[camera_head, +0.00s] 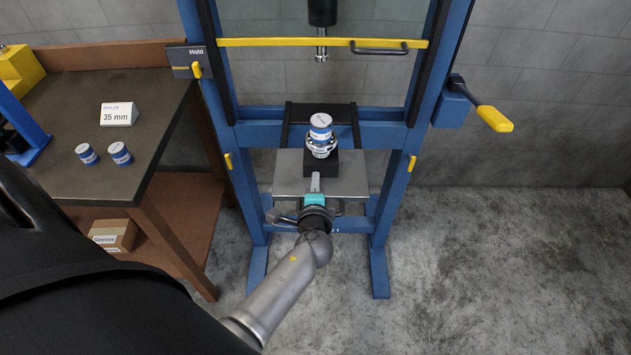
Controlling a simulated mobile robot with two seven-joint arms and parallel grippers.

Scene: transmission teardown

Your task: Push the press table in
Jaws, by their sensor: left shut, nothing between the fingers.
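The press table (352,181) is a grey metal plate in the lower middle of the blue press frame (225,135). It sticks out toward me from the blue crossbeam. A black block (322,167) stands on it, bearing a silver part with a blue and white sleeve (320,127) on top. My left gripper (315,184) is shut and empty at the plate's near edge, in the middle. I cannot tell whether its fingertips touch the plate. My arm hides part of the space below the plate. My right gripper is not in view.
The press ram (321,30) hangs above, behind a yellow bar (290,42). A lever with a yellow grip (494,118) juts out at right. A workbench (60,125) at left bears two blue and white sleeves and a 35 mm sign (119,114). The right floor is clear.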

